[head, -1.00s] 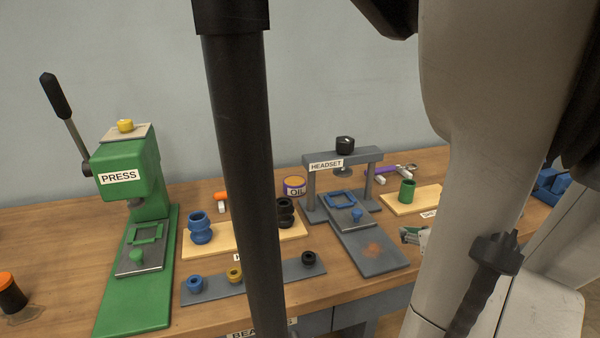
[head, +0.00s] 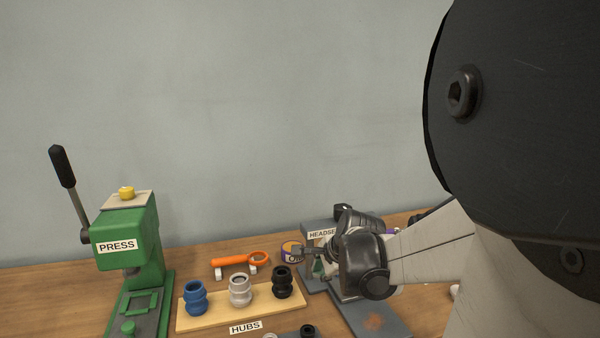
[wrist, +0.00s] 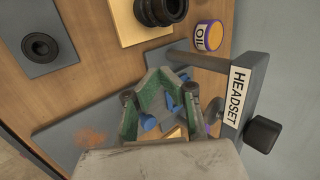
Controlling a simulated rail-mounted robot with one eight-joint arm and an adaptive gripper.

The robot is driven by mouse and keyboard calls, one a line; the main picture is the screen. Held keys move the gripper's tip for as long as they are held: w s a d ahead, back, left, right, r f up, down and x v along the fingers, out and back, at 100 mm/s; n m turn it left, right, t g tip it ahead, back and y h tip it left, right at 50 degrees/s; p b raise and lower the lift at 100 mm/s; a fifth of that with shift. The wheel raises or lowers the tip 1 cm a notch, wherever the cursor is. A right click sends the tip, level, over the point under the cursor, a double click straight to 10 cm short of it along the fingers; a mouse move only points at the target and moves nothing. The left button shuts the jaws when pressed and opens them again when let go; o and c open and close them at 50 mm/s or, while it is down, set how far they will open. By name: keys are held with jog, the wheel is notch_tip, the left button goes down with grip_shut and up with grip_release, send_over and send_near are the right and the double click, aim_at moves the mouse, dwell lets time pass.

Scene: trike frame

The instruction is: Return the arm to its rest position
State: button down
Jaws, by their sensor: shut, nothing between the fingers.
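My arm crosses the right side of the head view, with its wrist in front of the headset press (head: 312,228). My gripper (head: 308,252) is small there, pointing left, and partly merges with the press behind it. In the wrist view my gripper (wrist: 165,74) shows its green-lined fingers coming together at the tips, with nothing held. The fingers are over the headset press base, beside its blue fixture (wrist: 172,103). The headset press crossbar (wrist: 244,88) stands to the right of the fingers. Whether the fingers touch anything cannot be told.
The green press (head: 128,232) stands at left. A wooden hub board (head: 215,318) holds blue, grey and black hubs. The wall above the bench is clear.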

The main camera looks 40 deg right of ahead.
jog(key=w+a+r+n, duration=0.25)
jog(key=a+n, duration=0.35)
jog(key=a, duration=0.3)
jog(key=w+a+r+n, duration=0.2)
jog(key=w+a+n, duration=0.1)
jog(key=a+n, duration=0.4)
jog(key=s+a+f+n+y+b, duration=0.1)
jog(key=s+a+n, duration=0.4)
jog(key=a, duration=0.3)
jog(key=s+a+f+n+y+b, duration=0.1)
jog(key=s+a+f+n, duration=0.1)
jog(key=s+a+n, duration=0.3)
jog(key=s+a, duration=0.2)
jog(key=a, duration=0.2)
jog(key=shift+f+y, duration=0.25)
jog(key=shift+y, duration=0.05)
jog(key=shift+a, duration=0.1)
